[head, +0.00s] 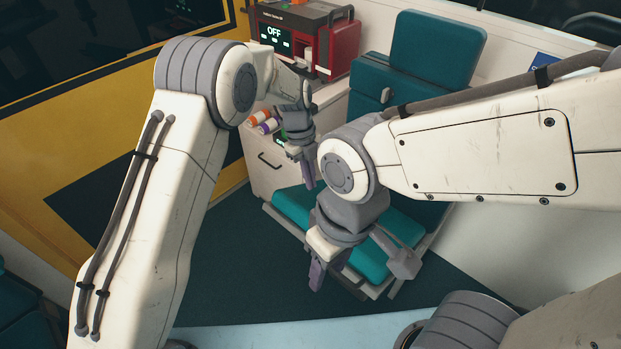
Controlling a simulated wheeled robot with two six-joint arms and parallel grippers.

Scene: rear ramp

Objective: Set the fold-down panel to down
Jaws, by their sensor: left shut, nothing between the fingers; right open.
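A teal padded seat (292,206), which looks like the fold-down panel, lies roughly level on a pale frame, low against the right wall. Its teal back (427,62) stands upright behind it, with a small grey handle (385,95) near the left side. My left gripper (309,184) is shut and empty, pointing down above the seat's back left part. My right gripper (326,274) is open and empty, in front of the seat's middle in the picture. My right arm and gripper hide much of the seat and the lower back; contact cannot be told.
A white cabinet (268,172) with a dark handle stands left of the seat, with orange and purple-capped bottles (262,120) on it. Behind are a device reading OFF (275,36) and a red case (338,45). The dark floor (245,270) in front is clear.

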